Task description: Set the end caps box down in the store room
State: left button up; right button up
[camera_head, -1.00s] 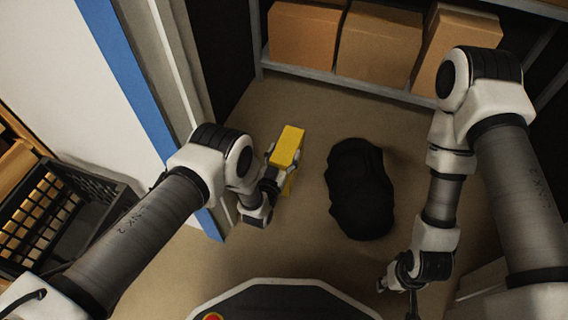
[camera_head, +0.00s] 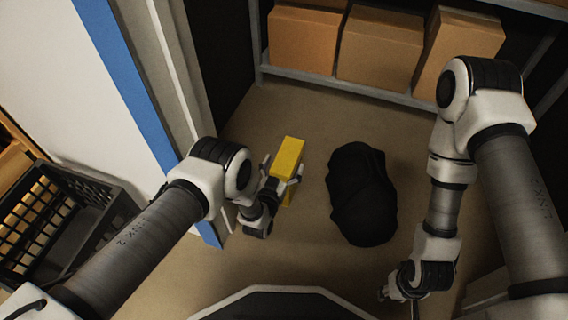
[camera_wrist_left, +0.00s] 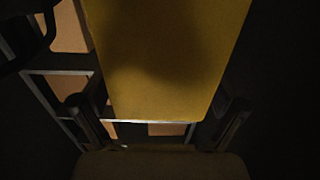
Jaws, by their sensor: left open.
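The yellow end caps box (camera_head: 289,158) stands on the floor, left of the black bag-like heap. My left gripper (camera_head: 281,180) is at the box's near side, its fingers open and spread to either side of it. In the left wrist view the box (camera_wrist_left: 165,60) fills the upper middle, with the dark fingers (camera_wrist_left: 165,125) apart at its lower end. Whether a finger still touches the box I cannot tell. My right gripper (camera_head: 398,290) hangs low at the lower right, small and partly hidden by its wrist.
A black lumpy heap (camera_head: 361,195) lies on the floor right of the box. A shelf (camera_head: 350,88) with cardboard boxes (camera_head: 380,45) stands at the back. A blue-edged door frame (camera_head: 135,95) and a black crate (camera_head: 75,215) are on the left. Floor behind the box is clear.

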pick_arm(q)
jog(key=shift+s+a+r, duration=0.1)
jog(key=shift+s+r, duration=0.1)
jog(key=shift+s, duration=0.05)
jog(key=p+v, duration=0.5)
jog(key=v, duration=0.6)
jog(key=shift+s, duration=0.25)
jog(key=shift+f, duration=0.1)
